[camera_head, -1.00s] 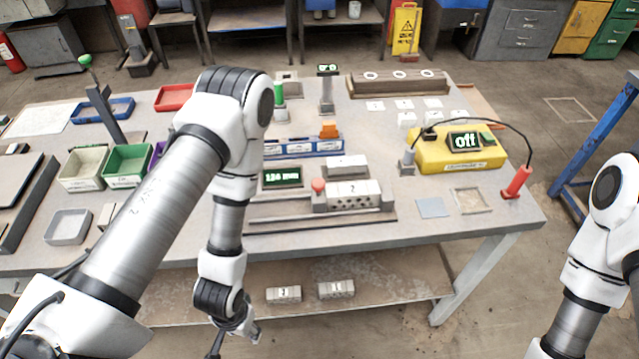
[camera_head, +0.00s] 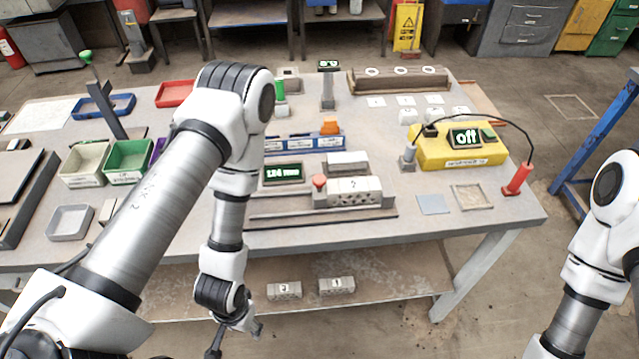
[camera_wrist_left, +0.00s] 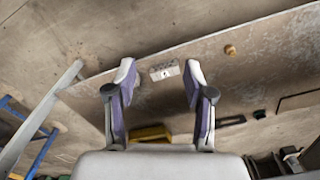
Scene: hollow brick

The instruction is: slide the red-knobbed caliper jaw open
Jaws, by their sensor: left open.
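The caliper stands near the table's front edge, with a long dark rail (camera_head: 320,215). Its red knob (camera_head: 319,181) sits on a grey jaw (camera_head: 320,197) at the left end of a hollow brick (camera_head: 355,192) marked 2. The jaw appears close against the brick; I cannot tell if they touch. A dark display (camera_head: 283,173) with green digits stands behind left. My left gripper (camera_head: 236,340) is low in front of the table, below and left of the caliper. In the left wrist view the gripper (camera_wrist_left: 160,76) is open and empty. My right gripper is out of view.
Two bricks (camera_head: 285,291) (camera_head: 337,286) lie on the lower shelf (camera_head: 390,285). A yellow box (camera_head: 458,152) reading "off" and a red probe (camera_head: 518,178) stand right of the caliper. Bins (camera_head: 128,158) and trays (camera_head: 70,224) stand left. A blue rack (camera_head: 303,145) is behind.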

